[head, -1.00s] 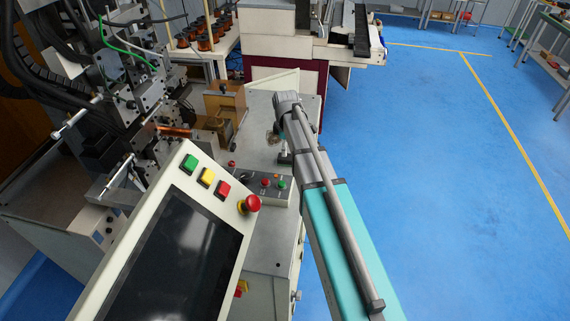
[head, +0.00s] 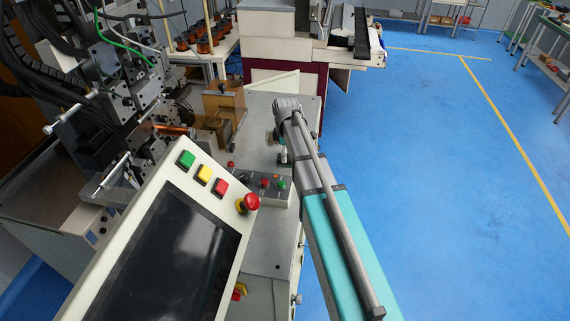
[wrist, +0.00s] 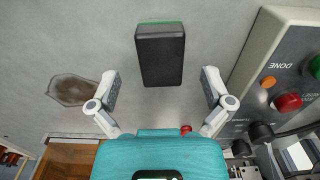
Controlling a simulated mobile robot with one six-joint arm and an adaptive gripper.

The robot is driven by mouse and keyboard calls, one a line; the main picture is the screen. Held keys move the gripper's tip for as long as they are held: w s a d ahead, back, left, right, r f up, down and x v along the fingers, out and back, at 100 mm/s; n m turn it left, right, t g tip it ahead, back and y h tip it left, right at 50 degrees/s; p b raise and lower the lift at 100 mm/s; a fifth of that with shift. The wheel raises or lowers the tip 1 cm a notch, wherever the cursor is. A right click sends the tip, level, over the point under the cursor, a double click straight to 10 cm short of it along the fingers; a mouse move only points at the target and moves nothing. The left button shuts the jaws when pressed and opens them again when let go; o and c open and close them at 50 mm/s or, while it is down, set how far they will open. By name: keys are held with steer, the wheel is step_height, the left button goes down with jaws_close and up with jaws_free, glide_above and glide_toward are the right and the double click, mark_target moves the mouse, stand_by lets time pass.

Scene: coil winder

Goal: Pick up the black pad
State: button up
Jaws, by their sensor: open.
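The black pad (wrist: 160,57) lies on the grey machine top in the wrist view, a dark rectangular block with a green edge along its far side. My gripper (wrist: 160,82) is open, its two fingers spread to the left and right of the pad's near end. Nothing is between the fingertips except the near part of the pad's outline, and I cannot tell the height above it.
A control box (wrist: 268,70) with buttons stands close on the right in the wrist view. A brownish stain (wrist: 72,90) marks the surface on the left. In the head view a tilted screen panel (head: 165,250) stands in front, and brown blocks (head: 222,105) stand left of my arm.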

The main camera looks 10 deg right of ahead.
steer(key=shift+f+b, duration=1.15)
steer(key=shift+f, duration=0.25)
steer(key=shift+c, duration=0.3)
steer(key=c, duration=1.2)
steer(key=shift+r, duration=0.1)
steer(key=shift+r+p, duration=1.25)
steer(key=shift+p, duration=0.1)
steer(key=s+d+r+p, duration=0.1)
steer(key=s+r+p, duration=0.2)
steer(key=s, duration=0.1)
steer(key=s+d+r+p, duration=0.2)
steer(key=s+r+p, duration=0.2)
steer(key=s+d+r+p, duration=0.2)
steer(key=s+r+p, duration=0.1)
steer(key=s, duration=0.2)
steer(key=shift+d+r, duration=0.15)
steer(key=shift+d, duration=0.05)
